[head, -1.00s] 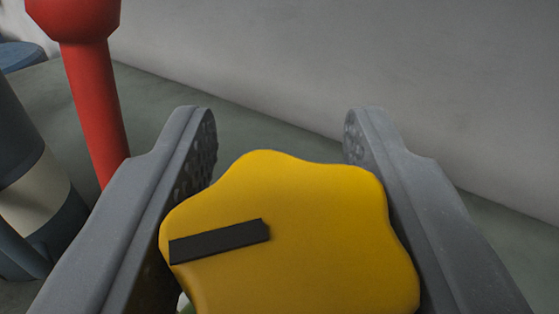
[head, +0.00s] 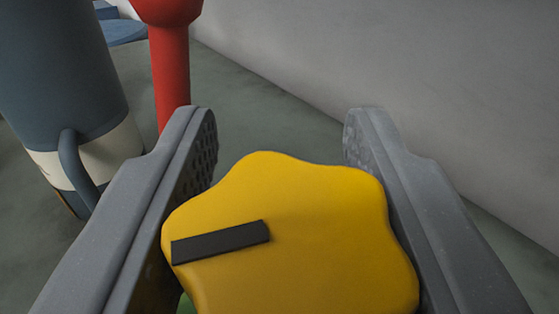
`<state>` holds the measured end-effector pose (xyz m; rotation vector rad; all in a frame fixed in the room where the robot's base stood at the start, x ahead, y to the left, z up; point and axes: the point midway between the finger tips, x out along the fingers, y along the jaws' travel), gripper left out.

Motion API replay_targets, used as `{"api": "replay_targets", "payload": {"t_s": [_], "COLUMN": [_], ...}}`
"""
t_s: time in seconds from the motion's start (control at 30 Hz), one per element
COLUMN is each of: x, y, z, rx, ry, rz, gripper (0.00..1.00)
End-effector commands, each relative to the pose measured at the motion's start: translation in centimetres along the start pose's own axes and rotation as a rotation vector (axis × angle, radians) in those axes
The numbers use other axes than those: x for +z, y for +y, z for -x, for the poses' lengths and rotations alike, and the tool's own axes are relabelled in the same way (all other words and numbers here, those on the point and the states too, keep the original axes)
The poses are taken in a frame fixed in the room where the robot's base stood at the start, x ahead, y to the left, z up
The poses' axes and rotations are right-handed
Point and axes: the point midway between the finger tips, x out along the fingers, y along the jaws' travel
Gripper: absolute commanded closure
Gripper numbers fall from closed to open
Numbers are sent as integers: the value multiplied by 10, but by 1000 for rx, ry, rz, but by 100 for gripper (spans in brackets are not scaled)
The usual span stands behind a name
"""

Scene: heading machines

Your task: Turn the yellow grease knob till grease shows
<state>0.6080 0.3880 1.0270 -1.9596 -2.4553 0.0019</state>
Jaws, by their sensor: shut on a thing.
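The yellow grease knob (head: 310,215) is a lobed knob with a black bar mark on the left of its face. It fills the lower middle of the head view. My gripper (head: 280,150) is shut on the knob, with one grey finger on its left side and one on its right. A small green part (head: 186,304) shows below the knob at its lower left. What lies under the knob is mostly hidden. I see no grease in this view.
A red post with a wider head (head: 170,60) stands behind the left finger. A blue-grey cylinder with a cream band and a handle (head: 65,70) stands at the left. A pale wall (head: 400,60) runs along the right. Grey-green floor (head: 255,110) lies bare between.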

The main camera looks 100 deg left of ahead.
Motion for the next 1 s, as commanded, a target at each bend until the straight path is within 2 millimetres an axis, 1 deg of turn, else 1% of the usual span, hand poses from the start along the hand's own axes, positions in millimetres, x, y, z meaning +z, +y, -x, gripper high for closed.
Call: {"api": "replay_targets", "payload": {"t_s": [0.03,0.1,1.0], "x": [-4,-5,-4], "y": [4,4,3], "z": [2,2,3], "rx": [4,-3,-29], "ry": [5,5,5], "rz": [6,7,5], "gripper": [86,86,86]}}
